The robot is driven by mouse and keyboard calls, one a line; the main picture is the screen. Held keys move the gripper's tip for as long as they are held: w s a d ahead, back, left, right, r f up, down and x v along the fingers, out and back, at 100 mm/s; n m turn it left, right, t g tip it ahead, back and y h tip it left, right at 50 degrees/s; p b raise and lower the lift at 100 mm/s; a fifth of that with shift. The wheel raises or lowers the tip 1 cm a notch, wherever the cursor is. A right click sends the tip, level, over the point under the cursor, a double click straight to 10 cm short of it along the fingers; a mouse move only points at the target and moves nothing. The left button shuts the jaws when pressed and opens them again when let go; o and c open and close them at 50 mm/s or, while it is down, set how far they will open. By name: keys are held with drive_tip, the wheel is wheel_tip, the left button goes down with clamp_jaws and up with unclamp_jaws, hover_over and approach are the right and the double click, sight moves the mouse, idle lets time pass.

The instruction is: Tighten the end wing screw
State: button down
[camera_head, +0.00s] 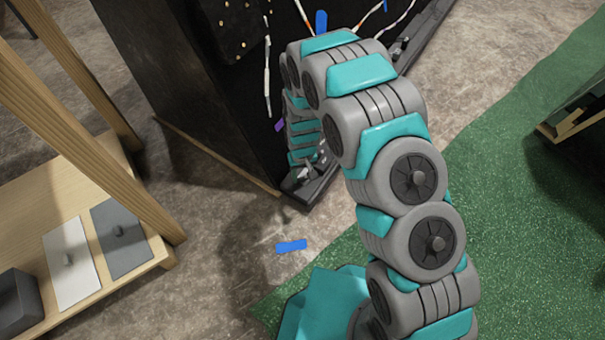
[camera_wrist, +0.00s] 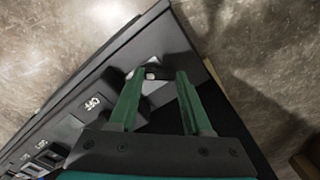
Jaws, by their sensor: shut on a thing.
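The end wing screw (camera_wrist: 153,74) is a small pale grey piece with a dark slot-like middle. It sits near the end of a long black strip with switches (camera_wrist: 125,45) in the wrist view. My gripper (camera_wrist: 159,73) has two green fingers, one on each side of the screw, and is shut on it. The fingers and the gripper body hide part of the strip. In the head view my arm bends over and reaches down to the near end of the strip (camera_head: 322,183), low at the black console. The screw is too small to make out clearly there.
The black console (camera_head: 180,75) stands behind the strip, with cables on its front. A wooden bench (camera_head: 25,215) with a white plate (camera_head: 70,262) and a grey plate (camera_head: 122,238) is at the left. A blue piece (camera_head: 291,246) lies on the floor. Green carpet (camera_head: 520,220) is at the right.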

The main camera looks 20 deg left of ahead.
sight(303, 178)
drive_tip(key=m, duration=0.4)
drive_tip(key=shift+w+r+m, duration=0.1)
drive_tip(key=shift+m, duration=0.2)
drive_tip(key=shift+m+p, duration=0.5)
drive_tip(key=shift+m, duration=2.1)
drive_tip(key=shift+a, duration=0.1)
drive_tip(key=shift+c, duration=1.6)
unclamp_jaws()
wheel_tip(303, 178, up, 8)
